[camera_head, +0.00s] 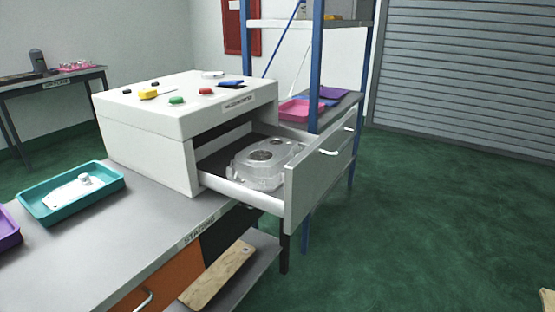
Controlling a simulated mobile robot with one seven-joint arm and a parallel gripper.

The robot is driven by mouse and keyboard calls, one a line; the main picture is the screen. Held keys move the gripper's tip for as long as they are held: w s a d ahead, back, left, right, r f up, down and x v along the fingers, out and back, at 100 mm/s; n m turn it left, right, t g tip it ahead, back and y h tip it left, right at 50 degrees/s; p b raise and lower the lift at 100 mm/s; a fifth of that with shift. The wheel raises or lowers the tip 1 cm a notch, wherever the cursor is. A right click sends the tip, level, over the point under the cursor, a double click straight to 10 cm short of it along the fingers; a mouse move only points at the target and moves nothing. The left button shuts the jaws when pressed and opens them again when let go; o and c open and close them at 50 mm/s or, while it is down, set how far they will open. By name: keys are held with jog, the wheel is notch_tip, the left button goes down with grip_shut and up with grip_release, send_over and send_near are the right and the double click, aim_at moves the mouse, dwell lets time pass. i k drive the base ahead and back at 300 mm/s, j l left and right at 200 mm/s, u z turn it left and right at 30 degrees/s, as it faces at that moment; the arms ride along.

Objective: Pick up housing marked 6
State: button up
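A silvery grey aluminium housing (265,162) with dark round openings on top lies in the open drawer (325,172) of a white cabinet (146,140). No number can be read on it at this size. A smaller whitish casting (73,190) lies in a teal tray (47,212) on the grey bench at the left; no mark can be read on it either. My gripper is not in view.
The drawer sticks out past the bench (150,230) edge, its front panel facing right. Small coloured pieces lie on the cabinet top. A blue-posted shelf (316,70) stands close behind the drawer. A wooden board (217,275) lies on a lower shelf. Green floor (430,220) at right is mostly clear.

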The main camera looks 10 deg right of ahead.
aim_at(259, 168)
jog(key=i+z, duration=0.4)
jog(key=i, duration=0.25)
jog(key=i+z, duration=0.45)
jog(key=i, duration=0.2)
jog(key=j, duration=0.1)
